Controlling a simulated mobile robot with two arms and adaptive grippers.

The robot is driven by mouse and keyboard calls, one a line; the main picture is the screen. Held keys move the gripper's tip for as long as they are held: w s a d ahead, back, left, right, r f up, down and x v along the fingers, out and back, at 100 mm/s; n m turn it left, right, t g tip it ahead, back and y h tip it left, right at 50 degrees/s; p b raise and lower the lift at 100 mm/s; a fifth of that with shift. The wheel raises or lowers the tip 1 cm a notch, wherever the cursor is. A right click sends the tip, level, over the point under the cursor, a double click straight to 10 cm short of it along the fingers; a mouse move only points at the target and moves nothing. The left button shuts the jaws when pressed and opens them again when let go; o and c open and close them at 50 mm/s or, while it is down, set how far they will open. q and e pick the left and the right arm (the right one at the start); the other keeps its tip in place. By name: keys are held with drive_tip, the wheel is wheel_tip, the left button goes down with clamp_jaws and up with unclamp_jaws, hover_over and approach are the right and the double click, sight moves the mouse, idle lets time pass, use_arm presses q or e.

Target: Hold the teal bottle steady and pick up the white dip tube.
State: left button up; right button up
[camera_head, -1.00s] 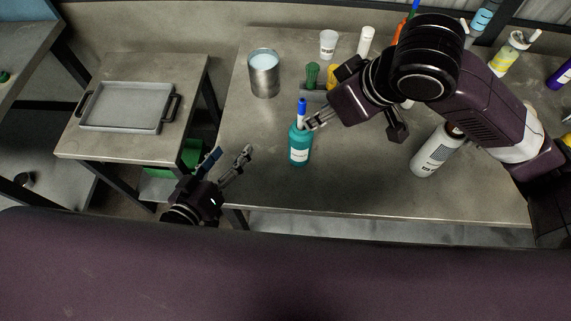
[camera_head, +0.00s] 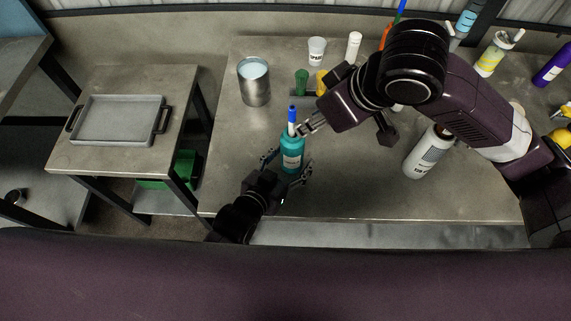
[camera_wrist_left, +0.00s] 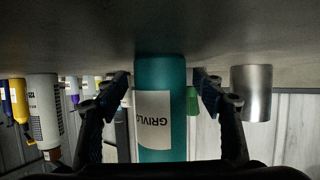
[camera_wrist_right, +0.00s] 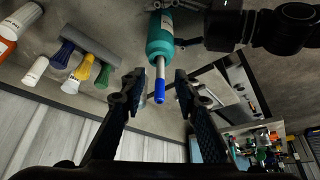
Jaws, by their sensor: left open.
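The teal bottle (camera_head: 292,158) stands upright near the front edge of the table; its body, with a white label, also shows in the left wrist view (camera_wrist_left: 161,80). A slim white tube with a blue end (camera_head: 292,121) sticks up from its neck; it also shows in the right wrist view (camera_wrist_right: 160,82). My left gripper (camera_head: 287,164) is open, with a finger on each side of the bottle and visible gaps in the left wrist view. My right gripper (camera_wrist_right: 160,76) is open, its fingers on either side of the tube with gaps.
A metal can (camera_head: 255,88), a white cup (camera_head: 316,50) and a rack with green and yellow items (camera_head: 303,93) stand behind the bottle. A white bottle (camera_head: 427,152) stands to the right. A grey tray (camera_head: 120,98) is on the side table. The table left of the bottle is clear.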

use_arm(q)
drive_tip(key=shift+w+d+f, duration=0.1)
drive_tip(key=shift+w, duration=0.15)
use_arm(e)
drive_tip(key=shift+s, duration=0.1)
use_arm(q)
drive_tip(key=c, duration=1.4)
use_arm(e)
drive_tip(key=shift+o, duration=0.3)
drive_tip(key=shift+a, duration=0.1)
